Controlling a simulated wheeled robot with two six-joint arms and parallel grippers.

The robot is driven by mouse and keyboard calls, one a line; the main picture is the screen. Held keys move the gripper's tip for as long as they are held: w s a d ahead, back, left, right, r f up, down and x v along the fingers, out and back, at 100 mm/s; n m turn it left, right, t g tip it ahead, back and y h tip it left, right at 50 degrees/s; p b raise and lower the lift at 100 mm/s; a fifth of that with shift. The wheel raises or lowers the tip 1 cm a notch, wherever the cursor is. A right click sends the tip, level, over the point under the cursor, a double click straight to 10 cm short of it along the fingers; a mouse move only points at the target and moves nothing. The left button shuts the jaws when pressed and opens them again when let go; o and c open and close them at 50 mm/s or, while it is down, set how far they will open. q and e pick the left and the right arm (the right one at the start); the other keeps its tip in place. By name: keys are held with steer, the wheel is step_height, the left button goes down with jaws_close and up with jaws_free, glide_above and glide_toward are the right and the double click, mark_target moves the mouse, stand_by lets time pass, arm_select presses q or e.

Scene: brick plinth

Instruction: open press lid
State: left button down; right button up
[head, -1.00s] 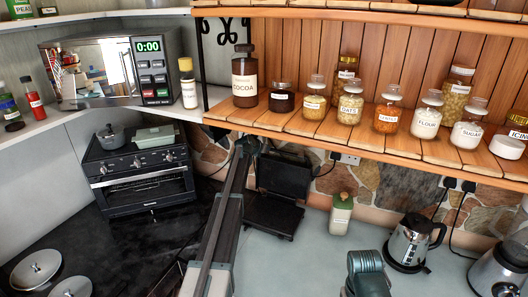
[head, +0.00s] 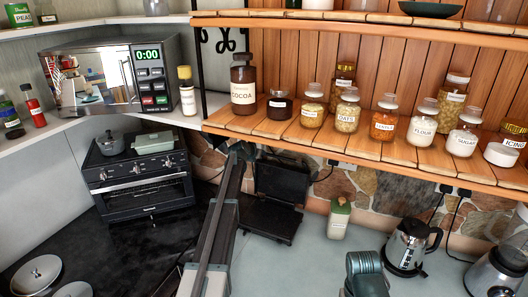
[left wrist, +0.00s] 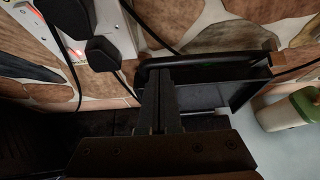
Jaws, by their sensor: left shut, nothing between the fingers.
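The black press (head: 272,218) stands on the grey worktop against the stone wall. Its lid (head: 282,180) is raised, standing roughly upright and leaning back toward the wall. My left gripper (head: 240,150) is at the lid's upper left, with the arm reaching up from below. In the left wrist view, my left gripper (left wrist: 165,75) is shut and empty, its fingers in front of the dark lid (left wrist: 215,92) near its edge. I cannot tell if they touch.
A green-topped bottle (head: 339,217) stands right of the press, with a kettle (head: 405,248) farther right. A toaster oven (head: 140,180) is at the left. A wooden shelf (head: 270,125) with several jars overhangs the worktop. Plugs and cables (left wrist: 103,54) are on the wall.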

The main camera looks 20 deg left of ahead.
arm_select(q)
steer(key=p+v, duration=0.4)
steer(key=v, duration=0.5)
steer(key=shift+s, duration=0.25)
arm_select(e)
step_height(320, 180, up, 5)
steer(key=shift+f, duration=0.1)
arm_select(q)
steer(key=shift+r, duration=0.15)
